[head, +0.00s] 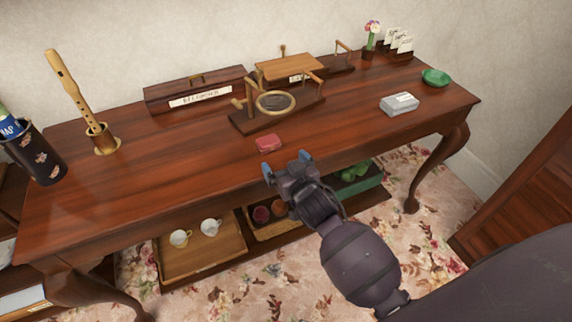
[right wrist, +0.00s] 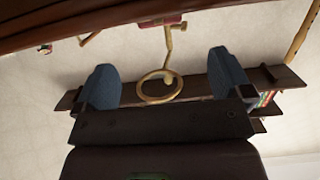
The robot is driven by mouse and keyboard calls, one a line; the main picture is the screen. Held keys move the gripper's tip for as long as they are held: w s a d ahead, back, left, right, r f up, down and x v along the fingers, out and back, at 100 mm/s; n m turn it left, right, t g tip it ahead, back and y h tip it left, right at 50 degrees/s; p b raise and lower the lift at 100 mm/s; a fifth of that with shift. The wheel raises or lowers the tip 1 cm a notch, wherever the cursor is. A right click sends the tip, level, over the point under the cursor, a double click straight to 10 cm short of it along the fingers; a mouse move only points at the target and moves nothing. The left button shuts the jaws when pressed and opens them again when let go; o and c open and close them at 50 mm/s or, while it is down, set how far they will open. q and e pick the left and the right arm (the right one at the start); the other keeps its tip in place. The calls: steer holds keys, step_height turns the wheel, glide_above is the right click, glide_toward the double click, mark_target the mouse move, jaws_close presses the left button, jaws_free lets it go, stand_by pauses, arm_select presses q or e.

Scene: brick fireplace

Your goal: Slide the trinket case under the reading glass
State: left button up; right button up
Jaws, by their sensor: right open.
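A small red case (head: 269,143), which looks like the trinket case, lies on the table in front of the reading glass. The reading glass (head: 276,103) is a round lens in a gold ring, held over a dark wooden base by a stand. In the right wrist view the ring (right wrist: 160,87) shows between my fingers, and the red case (right wrist: 160,20) shows at the top edge. My right gripper (head: 287,166) is open and empty, at the table's front edge, nearer to me than the red case and apart from it. My left gripper is not in view.
A grey box (head: 399,103) and a green bowl (head: 436,77) stand on the right of the table. A long dark box (head: 196,91) stands behind. A flute in a holder (head: 103,138) stands at left. The table's left middle is clear; a shelf with cups (head: 209,227) lies below.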

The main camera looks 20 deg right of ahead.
mark_target(271, 146)
steer(key=shift+w+f, duration=0.1)
steer(key=shift+w, duration=0.5)
steer(key=w, duration=0.3)
steer(key=w+f+b, duration=0.1)
steer(key=w, duration=0.1)
steer(key=w+b, duration=0.1)
steer(key=w, duration=0.2)
steer(key=shift+w+a+f, duration=0.2)
steer(key=shift+w+f, duration=0.1)
steer(key=shift+w, duration=0.45)
steer(key=shift+r, duration=0.1)
steer(key=shift+c, duration=0.3)
steer(key=c, duration=1)
